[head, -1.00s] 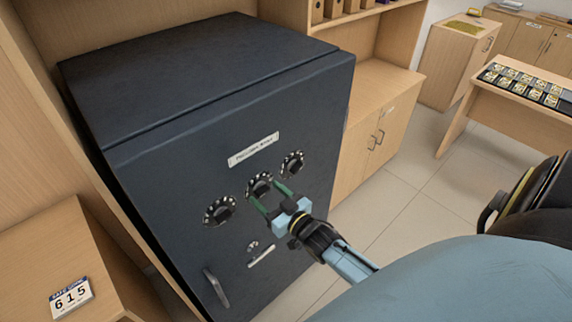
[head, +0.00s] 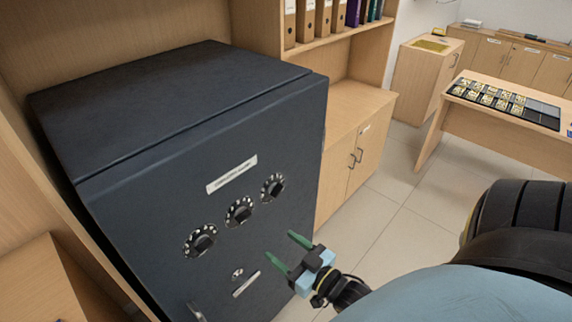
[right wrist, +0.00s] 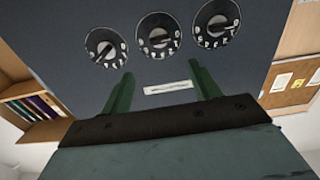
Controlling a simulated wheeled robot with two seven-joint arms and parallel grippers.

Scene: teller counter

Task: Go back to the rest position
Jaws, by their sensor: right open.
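My right gripper (head: 284,250) is open and empty, with two green fingers apart. It hangs in front of the lower right of the dark safe (head: 130,200), clear of the dials. The safe door carries a left dial (head: 201,240), a middle dial (head: 240,210) and a right dial (head: 273,186). A handle (head: 196,313) shows at the bottom edge. In the right wrist view the green fingers (right wrist: 158,90) point toward the safe front (right wrist: 70,75), with the middle dial (right wrist: 159,34) beyond them. My left gripper is not in view.
A wooden cabinet (head: 345,150) with binders above stands right of the safe. A desk (head: 470,125) with a dark tray of items (head: 465,87) stands at the right back. Tiled floor (head: 390,215) is open between them. A wooden surface (head: 35,285) is at lower left.

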